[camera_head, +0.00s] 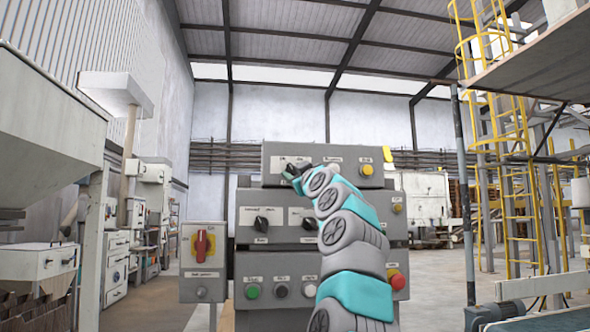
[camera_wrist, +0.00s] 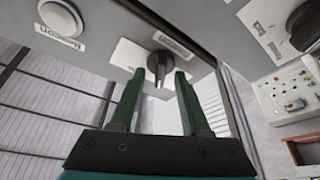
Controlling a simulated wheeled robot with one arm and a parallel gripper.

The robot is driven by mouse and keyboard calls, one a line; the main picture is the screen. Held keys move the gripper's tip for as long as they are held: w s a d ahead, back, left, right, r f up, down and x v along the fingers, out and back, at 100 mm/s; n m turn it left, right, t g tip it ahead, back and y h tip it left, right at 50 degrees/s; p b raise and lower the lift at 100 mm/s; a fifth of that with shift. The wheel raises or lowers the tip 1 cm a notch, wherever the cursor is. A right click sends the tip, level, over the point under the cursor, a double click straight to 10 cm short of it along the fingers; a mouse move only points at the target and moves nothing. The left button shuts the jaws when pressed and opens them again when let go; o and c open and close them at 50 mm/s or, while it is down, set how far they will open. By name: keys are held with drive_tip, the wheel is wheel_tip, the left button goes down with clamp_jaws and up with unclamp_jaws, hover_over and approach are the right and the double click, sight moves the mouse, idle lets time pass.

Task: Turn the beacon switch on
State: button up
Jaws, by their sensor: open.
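My gripper (camera_wrist: 157,78) is open, with its two green fingers pointing at a black rotary knob (camera_wrist: 159,66). The knob sits on a white label plate on the grey panel and appears between the fingertips, with a gap on each side. I cannot tell whether the fingertips reach past its face. The plate's small text is upside down and hard to read. In the head view my gripper (camera_head: 292,175) is at the left part of the top grey control box (camera_head: 320,180), and it largely hides the knob there.
A white round button or lamp (camera_wrist: 62,17) is left of the knob in the wrist view. Below the top box are a panel with black knobs (camera_head: 261,224) and a row of coloured buttons (camera_head: 252,291). A red rotary switch (camera_head: 201,245) stands on a separate box at left.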

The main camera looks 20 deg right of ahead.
drive_tip(key=shift+c, duration=0.2)
clamp_jaws()
idle(0.4)
